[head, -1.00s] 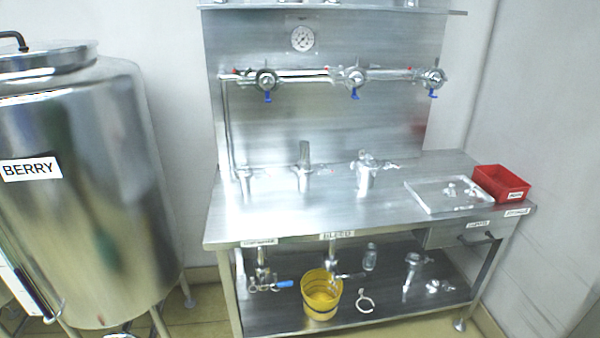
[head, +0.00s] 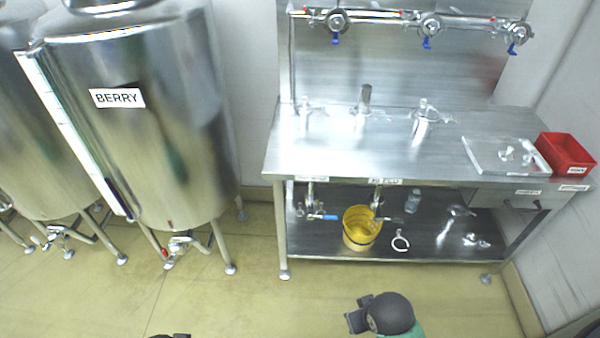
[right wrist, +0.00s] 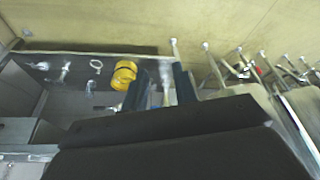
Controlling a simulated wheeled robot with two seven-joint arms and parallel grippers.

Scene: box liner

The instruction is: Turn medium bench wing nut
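Three upright metal fittings stand on the bench top in the head view: a left fitting (head: 305,115), a middle fitting (head: 363,102) with a tall dark top, and a right fitting (head: 423,118) with a clamp-like piece. Their wing nuts are too small to make out, and I cannot tell which is the medium one. My right gripper (right wrist: 161,84) shows in the right wrist view, its two dark fingers apart with nothing held between them. It is well away from the fittings. My left gripper is not clearly in view.
The steel bench (head: 340,155) holds a clear tray (head: 480,162) and a red bin (head: 567,155). A yellow bucket (head: 360,230) sits on its lower shelf. A wall pipe with three clamped valves (head: 430,27) runs above. The BERRY tank (head: 150,150) stands left. Floor in front is free.

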